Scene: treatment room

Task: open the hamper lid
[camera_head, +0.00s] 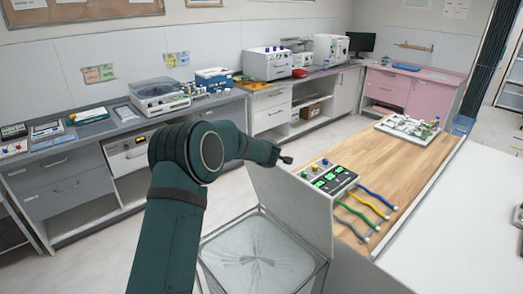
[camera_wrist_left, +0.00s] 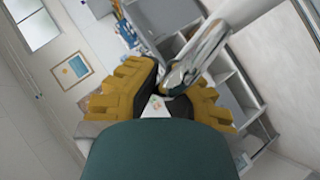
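The hamper (camera_head: 207,262) stands at the lower middle of the head view, with a pale liner inside its open top. Its lid (camera_head: 292,208) stands raised, roughly upright, on the hamper's right side, beside the wooden-topped counter. My left arm reaches over from the lower left, and my left gripper (camera_head: 283,160) is at the lid's upper edge; I cannot tell if it touches. In the left wrist view my left gripper (camera_wrist_left: 160,100) has its ochre fingers apart with no lid between them. A shiny metallic piece (camera_wrist_left: 203,52) shows by the right finger. My right gripper is not in view.
The wooden counter (camera_head: 408,158) to the right carries a device with green displays (camera_head: 329,178), coloured cables and a tray of small items (camera_head: 408,129). Grey cabinets (camera_head: 75,178) with equipment line the back left. Floor between hamper and cabinets is clear.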

